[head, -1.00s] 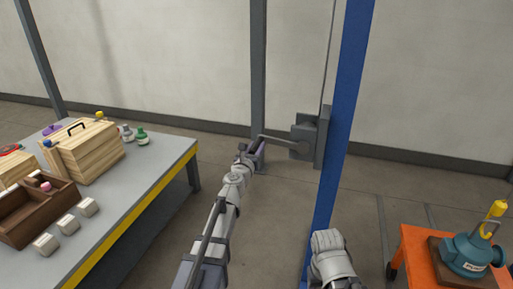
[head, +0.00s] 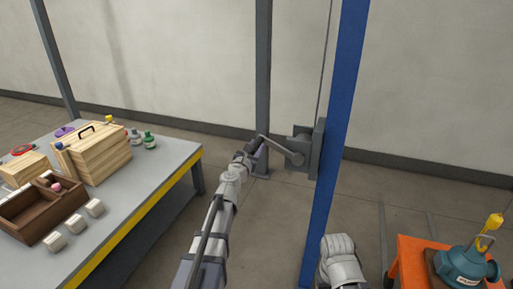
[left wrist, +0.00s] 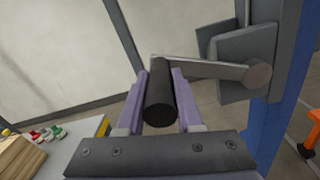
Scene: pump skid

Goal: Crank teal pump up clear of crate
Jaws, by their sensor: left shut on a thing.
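The teal pump (head: 464,267) sits at the lower right in the head view on a brown base on an orange cart, with a yellow hook (head: 493,222) at its top. The winch (head: 305,150) with its crank arm (head: 282,151) is mounted on the blue post. My left gripper (head: 256,149) is at the end of the crank arm. In the left wrist view its purple fingers are shut on the black crank handle (left wrist: 160,98), one on each side. My right gripper is not in view; only part of my right arm shows at the bottom.
A blue post (head: 337,140) stands right of my left arm, with a cable above the winch. A grey table (head: 140,213) with a yellow edge at left holds wooden boxes, a brown tray (head: 45,238) and white blocks. The orange cart (head: 409,262) stands at right. Floor between is clear.

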